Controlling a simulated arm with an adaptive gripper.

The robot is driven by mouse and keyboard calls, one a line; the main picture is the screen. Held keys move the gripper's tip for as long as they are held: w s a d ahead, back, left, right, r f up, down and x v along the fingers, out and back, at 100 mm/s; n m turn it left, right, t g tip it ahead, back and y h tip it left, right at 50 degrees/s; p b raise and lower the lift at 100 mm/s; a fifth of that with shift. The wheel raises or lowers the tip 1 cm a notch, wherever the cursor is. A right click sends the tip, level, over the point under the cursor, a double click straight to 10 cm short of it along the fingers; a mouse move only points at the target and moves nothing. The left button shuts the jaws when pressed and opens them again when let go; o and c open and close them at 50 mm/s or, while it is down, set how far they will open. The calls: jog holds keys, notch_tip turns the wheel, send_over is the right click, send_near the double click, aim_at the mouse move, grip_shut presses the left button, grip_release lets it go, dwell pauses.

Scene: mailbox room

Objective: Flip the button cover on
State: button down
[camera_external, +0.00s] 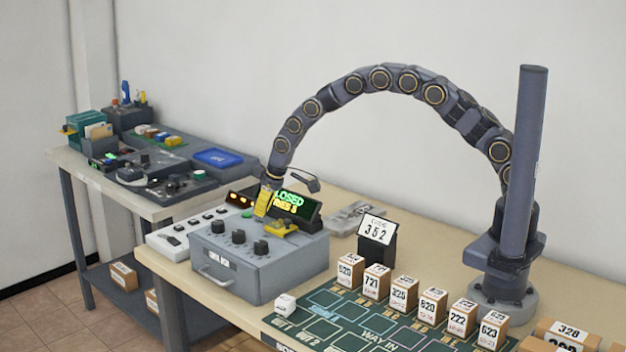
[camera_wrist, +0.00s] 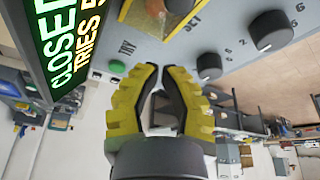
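A grey control box (camera_external: 262,268) stands on the near table, with a row of black knobs and a green button on its top. A yellow button cover (camera_external: 284,228) sits on the box top, right of my gripper. In the wrist view, a yellow-edged cover (camera_wrist: 143,14) beside the word SET is cut off by the top edge. Whether it is raised or flat is unclear. My gripper (camera_external: 262,210) is above the box, pointing down. In the wrist view, the yellow fingers (camera_wrist: 160,68) almost meet at their tips, with nothing seen between them, near the green TRY button (camera_wrist: 118,66).
A display (camera_external: 291,204) with green text stands behind the box, close beside my gripper. A white switch panel (camera_external: 180,240) lies to the left. A number sign (camera_external: 376,228), several numbered blocks (camera_external: 432,306) and a green board (camera_external: 330,322) are to the right.

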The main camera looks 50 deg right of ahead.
aim_at(273, 226)
jog(key=shift+s+d, duration=0.4)
jog(key=shift+s, duration=0.4)
jog(key=shift+s+d+f, duration=0.15)
jog(key=shift+s+d, duration=0.1)
jog(key=shift+s, duration=0.2)
jog(key=shift+s+d+f, duration=0.15)
jog(key=shift+s+d, duration=0.05)
jog(key=shift+s, duration=0.25)
